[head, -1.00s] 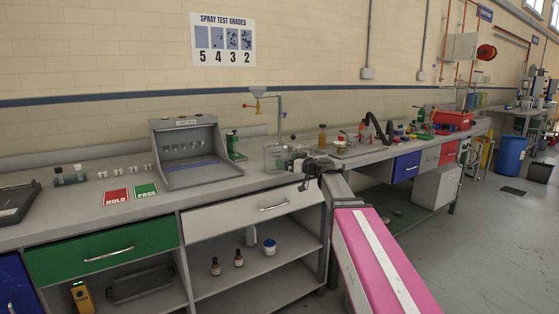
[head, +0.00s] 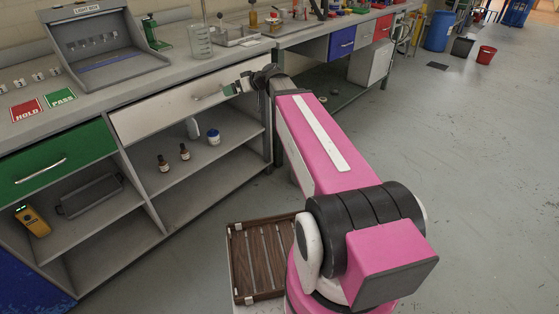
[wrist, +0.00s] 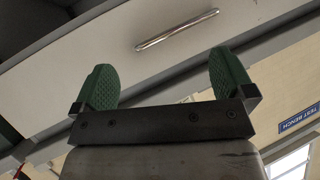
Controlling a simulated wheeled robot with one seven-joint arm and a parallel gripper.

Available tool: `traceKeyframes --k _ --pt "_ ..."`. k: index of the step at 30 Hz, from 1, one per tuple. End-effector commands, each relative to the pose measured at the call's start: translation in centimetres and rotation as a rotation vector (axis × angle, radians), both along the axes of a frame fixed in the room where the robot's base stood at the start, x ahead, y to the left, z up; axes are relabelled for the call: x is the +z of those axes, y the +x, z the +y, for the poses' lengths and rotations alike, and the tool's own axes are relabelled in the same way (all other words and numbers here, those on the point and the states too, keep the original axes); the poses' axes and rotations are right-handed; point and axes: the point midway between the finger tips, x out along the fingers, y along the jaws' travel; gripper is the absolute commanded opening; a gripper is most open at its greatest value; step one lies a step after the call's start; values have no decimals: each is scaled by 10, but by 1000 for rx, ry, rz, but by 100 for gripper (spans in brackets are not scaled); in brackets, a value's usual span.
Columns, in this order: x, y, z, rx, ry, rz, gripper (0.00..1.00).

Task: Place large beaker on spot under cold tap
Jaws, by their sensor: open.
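A large clear beaker (head: 200,42) with markings stands upright on the bench top, near its front edge, in the head view. My gripper (head: 236,88) is below and to the right of it, in front of the white drawer. In the wrist view my gripper (wrist: 163,85) shows two green pads wide apart with nothing between them. The white drawer front (wrist: 110,40) and its metal handle (wrist: 177,29) lie beyond the pads. The cold tap cannot be made out in the current views.
A grey light box (head: 105,45) stands left of the beaker, with a green stand (head: 152,32) between. HOLD (head: 26,110) and PASS (head: 61,97) cards lie on the bench. Bottles (head: 184,152) sit on the shelf below.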

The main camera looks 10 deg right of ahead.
Motion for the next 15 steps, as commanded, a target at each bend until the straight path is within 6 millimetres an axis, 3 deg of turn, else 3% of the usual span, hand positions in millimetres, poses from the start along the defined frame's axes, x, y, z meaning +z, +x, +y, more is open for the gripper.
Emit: traceKeyframes --k 1,3,9,12,15 --pt "-29 -20 -5 -17 -45 92 100" --pt "-69 -44 -16 -57 -116 234 100" --pt "-168 -123 -62 -256 -360 615 100" --pt "-200 -158 -87 -378 -477 749 100" --pt "-219 -184 -107 -487 -572 836 100"
